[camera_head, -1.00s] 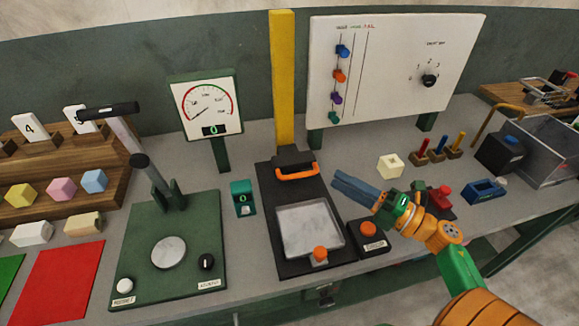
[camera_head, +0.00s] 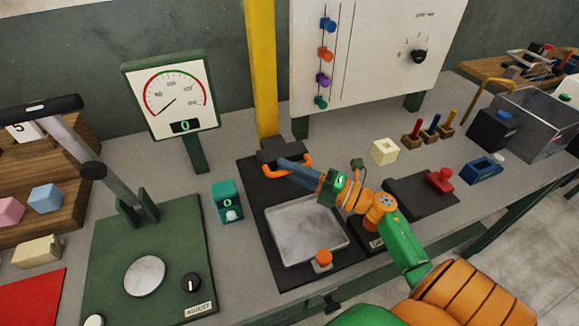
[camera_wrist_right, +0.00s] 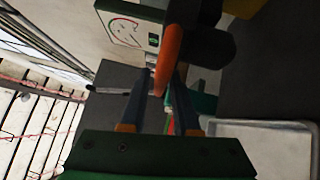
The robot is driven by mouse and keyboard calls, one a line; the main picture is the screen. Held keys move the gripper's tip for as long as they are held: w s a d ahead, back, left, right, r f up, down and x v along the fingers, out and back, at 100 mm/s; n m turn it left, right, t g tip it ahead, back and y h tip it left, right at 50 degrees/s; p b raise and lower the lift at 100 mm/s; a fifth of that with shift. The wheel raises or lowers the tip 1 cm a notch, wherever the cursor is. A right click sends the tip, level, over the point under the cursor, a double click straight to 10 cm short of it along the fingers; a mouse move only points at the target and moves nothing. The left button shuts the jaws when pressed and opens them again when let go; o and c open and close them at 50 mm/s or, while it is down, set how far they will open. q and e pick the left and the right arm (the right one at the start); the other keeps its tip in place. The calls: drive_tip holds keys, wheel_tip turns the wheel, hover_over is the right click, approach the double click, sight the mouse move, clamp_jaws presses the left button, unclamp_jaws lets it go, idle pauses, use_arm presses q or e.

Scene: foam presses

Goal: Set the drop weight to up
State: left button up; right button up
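The drop weight is a dark block (camera_head: 283,150) with an orange handle (camera_head: 268,170). It sits low on the yellow post (camera_head: 262,75), at the back of the black base plate. My right gripper (camera_head: 285,165) is at the handle, its fingers reaching across the handle's middle. In the right wrist view the orange handle (camera_wrist_right: 168,55) lies between the two fingers (camera_wrist_right: 160,95). A gap shows between the fingers, so they look open around the handle; no firm contact is clear. My left gripper is out of view.
A metal tray (camera_head: 305,232) and an orange knob (camera_head: 323,257) lie in front of the post. A gauge (camera_head: 172,95) stands to the left and a white panel (camera_head: 375,50) to the right. A teal counter box (camera_head: 227,200) is left of the base plate.

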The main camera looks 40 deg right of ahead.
clamp_jaws()
idle(1.4)
